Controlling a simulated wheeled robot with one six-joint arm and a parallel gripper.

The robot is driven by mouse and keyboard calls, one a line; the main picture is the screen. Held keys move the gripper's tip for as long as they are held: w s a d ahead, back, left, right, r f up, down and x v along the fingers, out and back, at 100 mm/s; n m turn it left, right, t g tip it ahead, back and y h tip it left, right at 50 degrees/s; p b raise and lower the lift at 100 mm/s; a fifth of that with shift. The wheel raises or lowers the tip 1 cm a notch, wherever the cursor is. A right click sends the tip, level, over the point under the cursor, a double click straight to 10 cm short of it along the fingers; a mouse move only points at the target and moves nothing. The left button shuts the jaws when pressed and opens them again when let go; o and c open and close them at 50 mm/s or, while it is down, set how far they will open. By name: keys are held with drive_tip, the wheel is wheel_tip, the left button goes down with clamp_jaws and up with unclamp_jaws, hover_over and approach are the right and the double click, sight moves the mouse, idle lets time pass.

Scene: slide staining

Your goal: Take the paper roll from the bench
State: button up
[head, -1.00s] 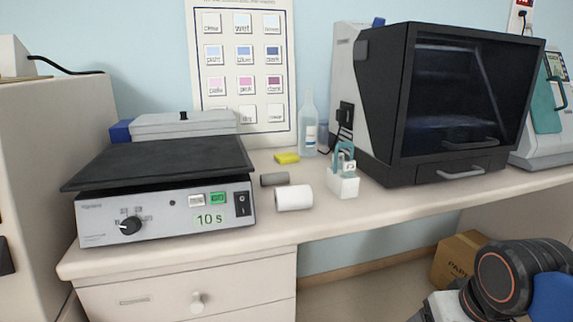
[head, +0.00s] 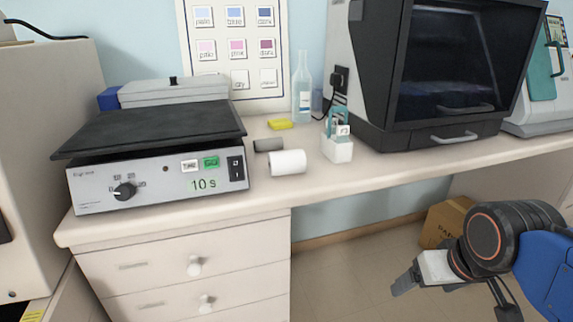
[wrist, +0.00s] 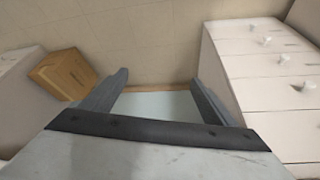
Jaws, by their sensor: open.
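The white paper roll (head: 288,163) lies on its side near the front edge of the bench (head: 400,162) in the head view. A smaller dark grey cylinder (head: 268,145) lies just behind it. My gripper (head: 402,280) is at the lower right of the head view, in front of the bench and below its top, well apart from the roll. In the wrist view my gripper (wrist: 160,88) shows two spread fingers with nothing between them. The wrist view shows floor and drawers, not the roll.
A hot plate (head: 150,140) reading 10 s stands left of the roll. A white holder with teal-handled tools (head: 338,148), a yellow block (head: 280,124) and a clear bottle (head: 302,95) stand near it. A dark-fronted cabinet (head: 440,75) stands to the right. A cardboard box (head: 445,222) is on the floor.

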drive_tip(key=shift+c, duration=0.2)
drive_tip(key=shift+r, duration=0.1)
drive_tip(key=c, duration=0.3)
wheel_tip(320, 180, up, 36)
drive_tip(key=m+g, duration=0.5)
drive_tip(key=m, duration=1.1)
hover_over(287, 152)
drive_tip(key=shift+c, duration=0.2)
drive_tip(key=f, duration=1.1)
drive_tip(key=shift+s+a+f, duration=0.1)
drive_tip(key=shift+a+f, duration=0.15)
drive_tip(key=shift+f, duration=0.05)
drive_tip(key=shift+d+f, duration=0.2)
drive_tip(key=shift+f, duration=2.55)
